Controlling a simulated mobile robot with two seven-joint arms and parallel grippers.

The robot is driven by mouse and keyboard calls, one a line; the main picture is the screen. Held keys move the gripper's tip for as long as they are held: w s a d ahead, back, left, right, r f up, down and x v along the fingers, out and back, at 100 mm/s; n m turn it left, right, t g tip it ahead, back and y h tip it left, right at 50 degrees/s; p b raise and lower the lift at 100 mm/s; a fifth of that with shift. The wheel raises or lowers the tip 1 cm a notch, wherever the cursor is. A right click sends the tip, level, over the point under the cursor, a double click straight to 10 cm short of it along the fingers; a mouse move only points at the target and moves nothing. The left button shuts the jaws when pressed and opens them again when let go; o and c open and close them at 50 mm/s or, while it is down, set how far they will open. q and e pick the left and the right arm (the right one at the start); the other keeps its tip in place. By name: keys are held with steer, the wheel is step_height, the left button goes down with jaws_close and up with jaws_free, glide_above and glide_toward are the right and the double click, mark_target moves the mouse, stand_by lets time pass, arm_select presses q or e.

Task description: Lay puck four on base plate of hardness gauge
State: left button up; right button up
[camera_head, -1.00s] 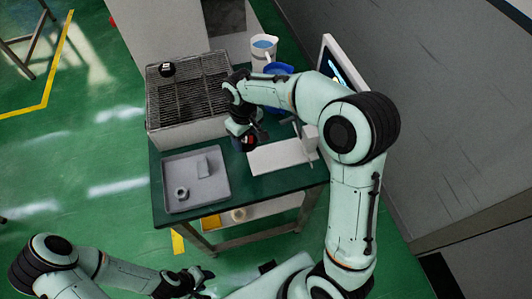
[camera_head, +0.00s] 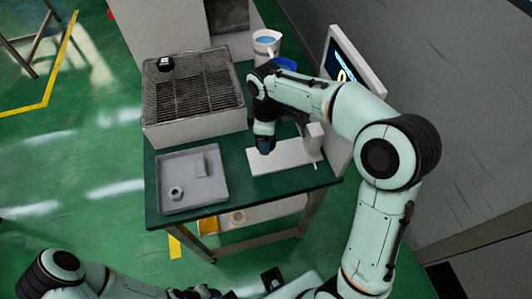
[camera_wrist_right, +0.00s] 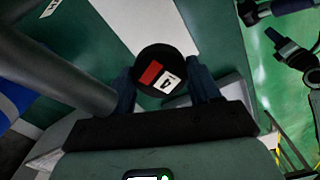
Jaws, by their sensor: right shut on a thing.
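Puck four (camera_wrist_right: 158,72) is a black disc with a red and white label showing a 4. My right gripper (camera_wrist_right: 162,80) is shut on it, with a finger on each side. In the head view my right gripper (camera_head: 265,146) hangs over the left part of the hardness gauge's white base plate (camera_head: 290,157). The base plate also shows past the puck in the wrist view (camera_wrist_right: 150,22). I cannot tell the gap beneath the puck. The gauge's upright (camera_head: 315,136) stands at the plate's right end. My left gripper (camera_head: 195,293) is low at the bottom edge, its jaws unclear.
A grey tray (camera_head: 208,190) with a block and a ring-shaped part lies left of the plate. A wire-topped box (camera_head: 195,128) behind it bears another black puck (camera_head: 165,64). A jug (camera_head: 266,44), a blue container (camera_head: 284,66) and a screen (camera_head: 347,66) stand behind the gauge.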

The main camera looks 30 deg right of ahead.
mark_target(266, 158)
step_height(266, 158, down, 8)
steer(key=shift+r+b, duration=0.25)
steer(key=shift+b, duration=0.1)
steer(key=shift+f, duration=0.1)
steer(key=o, duration=1.1)
step_height(266, 158, up, 12)
steer(key=shift+w+f+p, duration=0.1)
steer(key=shift+f+p, duration=0.1)
steer(key=shift+p, duration=0.55)
steer(key=shift+r, duration=0.35)
